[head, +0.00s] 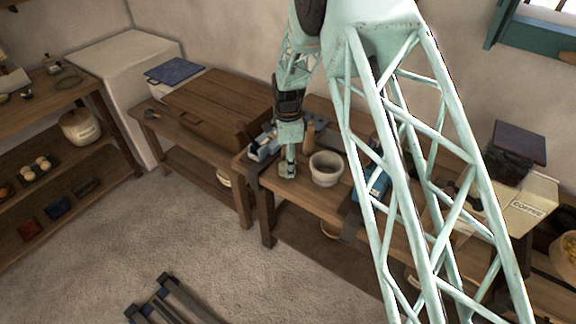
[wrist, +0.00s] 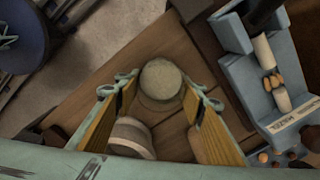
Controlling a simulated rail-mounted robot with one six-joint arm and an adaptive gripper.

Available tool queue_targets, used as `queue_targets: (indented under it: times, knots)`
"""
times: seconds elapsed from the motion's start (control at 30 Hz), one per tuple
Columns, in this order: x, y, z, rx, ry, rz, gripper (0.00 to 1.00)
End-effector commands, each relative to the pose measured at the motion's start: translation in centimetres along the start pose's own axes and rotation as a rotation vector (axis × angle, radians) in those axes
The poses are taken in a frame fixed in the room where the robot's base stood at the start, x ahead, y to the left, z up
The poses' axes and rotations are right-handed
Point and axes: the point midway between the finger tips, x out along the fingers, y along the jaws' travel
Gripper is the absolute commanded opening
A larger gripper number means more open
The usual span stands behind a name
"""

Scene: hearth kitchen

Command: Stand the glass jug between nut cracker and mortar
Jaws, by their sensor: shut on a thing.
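My gripper (head: 288,168) points down over the front of the wooden bench. In the wrist view its two fingers (wrist: 158,92) are closed on the glass jug (wrist: 160,82), seen from above as a pale, round, see-through shape. In the head view the jug (head: 286,172) is small and partly hidden by the fingers; whether it touches the bench top is unclear.
A wooden pestle-like piece (head: 308,136) stands behind, between nut cracker and mortar. A blue object (head: 376,184) lies right of the mortar. The bench's front edge is close to the jug.

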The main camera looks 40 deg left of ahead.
Motion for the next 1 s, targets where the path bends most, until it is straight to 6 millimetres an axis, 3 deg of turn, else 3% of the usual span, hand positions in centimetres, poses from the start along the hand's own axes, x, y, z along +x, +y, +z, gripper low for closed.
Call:
queue_targets:
  times: [0.47, 0.5, 0.6, 1.0]
  knots:
    - [0.35, -0.01, 0.0, 0.0, 0.0, 0.0, 0.21]
    - [0.32, 0.01, 0.0, 0.0, 0.0, 0.0, 0.4]
    - [0.3, 0.01, 0.0, 0.0, 0.0, 0.0, 0.49]
    - [0.19, 0.01, 0.0, 0.0, 0.0, 0.0, 0.5]
